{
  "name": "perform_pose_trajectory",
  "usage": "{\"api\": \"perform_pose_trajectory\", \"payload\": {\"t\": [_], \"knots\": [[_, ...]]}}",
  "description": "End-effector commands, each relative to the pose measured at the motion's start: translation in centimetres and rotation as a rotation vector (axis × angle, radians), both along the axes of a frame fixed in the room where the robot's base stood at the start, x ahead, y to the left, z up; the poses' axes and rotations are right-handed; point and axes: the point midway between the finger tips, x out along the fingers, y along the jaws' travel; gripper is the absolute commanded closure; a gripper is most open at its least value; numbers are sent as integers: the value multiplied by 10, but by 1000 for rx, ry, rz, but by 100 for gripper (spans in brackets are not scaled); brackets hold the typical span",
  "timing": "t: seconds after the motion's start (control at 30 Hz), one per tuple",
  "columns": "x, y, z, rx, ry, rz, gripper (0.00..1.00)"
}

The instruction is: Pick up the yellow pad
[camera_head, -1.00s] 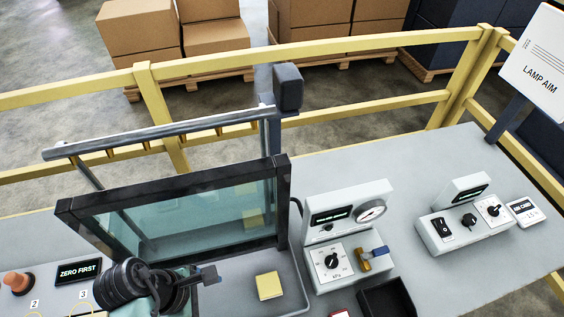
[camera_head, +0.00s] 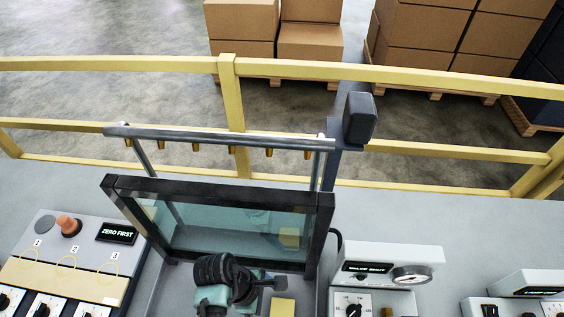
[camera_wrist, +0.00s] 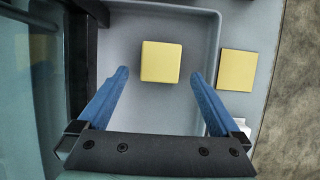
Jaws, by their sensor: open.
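A yellow pad (camera_wrist: 161,62) lies on the floor of a shallow grey tray (camera_wrist: 120,22) in the wrist view. My gripper (camera_wrist: 159,76) is open, with its two blue fingers on either side of the pad's near part in the picture and clear space between each finger and the pad. How high the fingers are above the tray is hard to tell. In the head view the pad (camera_head: 283,308) shows at the bottom edge, partly cut off, just below my dark wrist.
A second flat yellow square (camera_wrist: 238,70) lies outside the tray, right of its wall. A black-framed glass panel (camera_head: 220,190) stands close behind my gripper. A gauge box (camera_head: 385,262) stands right of the tray, a switch panel (camera_head: 62,270) left.

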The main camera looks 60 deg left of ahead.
Motion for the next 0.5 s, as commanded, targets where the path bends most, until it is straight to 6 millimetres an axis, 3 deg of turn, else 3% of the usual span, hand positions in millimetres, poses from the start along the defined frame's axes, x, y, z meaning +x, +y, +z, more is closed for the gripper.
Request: {"api": "perform_pose_trajectory", "payload": {"t": [0.23,0.5], "knots": [[12,-12,-30,-2,2,-2,0],[14,-13,-35,1,1,-1,0]]}}
